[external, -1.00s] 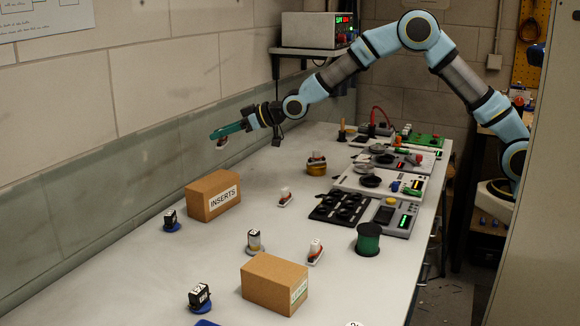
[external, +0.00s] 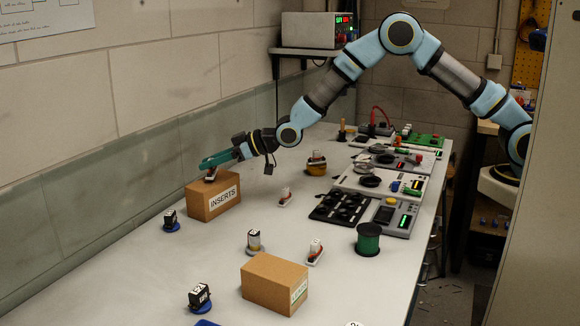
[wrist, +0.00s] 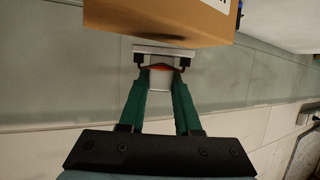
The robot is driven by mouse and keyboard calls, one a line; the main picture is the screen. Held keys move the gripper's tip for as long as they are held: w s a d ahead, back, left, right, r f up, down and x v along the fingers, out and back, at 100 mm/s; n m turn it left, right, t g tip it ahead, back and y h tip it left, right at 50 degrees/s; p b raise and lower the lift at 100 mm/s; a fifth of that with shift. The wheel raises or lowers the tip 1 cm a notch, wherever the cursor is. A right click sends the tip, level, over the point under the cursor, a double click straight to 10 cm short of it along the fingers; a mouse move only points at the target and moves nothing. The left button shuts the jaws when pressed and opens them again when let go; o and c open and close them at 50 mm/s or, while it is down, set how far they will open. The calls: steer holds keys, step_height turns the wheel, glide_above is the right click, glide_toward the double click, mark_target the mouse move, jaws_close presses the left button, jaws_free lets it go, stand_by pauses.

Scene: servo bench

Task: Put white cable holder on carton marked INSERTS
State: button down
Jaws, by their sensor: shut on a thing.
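My gripper (external: 210,164) has green fingers and is shut on a white cable holder (external: 211,175) with a reddish band, holding it at the top of the carton marked INSERTS (external: 213,203). In the wrist view, the holder (wrist: 161,79) sits between the green fingers (wrist: 161,88), its flat pale base towards the brown carton (wrist: 160,22). I cannot tell whether the base touches the carton's top. The fingers partly hide the holder in the external view.
Similar white pieces (external: 285,195) (external: 316,249) stand on the bench. A second carton (external: 274,287) is in front, and black blocks on blue bases (external: 171,219) (external: 199,297) are at left. Trays of parts (external: 350,207) and a green spool (external: 368,239) lie to the right.

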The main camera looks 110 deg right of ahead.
steer(key=shift+f, duration=0.5)
steer(key=shift+f, duration=0.15)
steer(key=c, duration=0.6)
jaws_free()
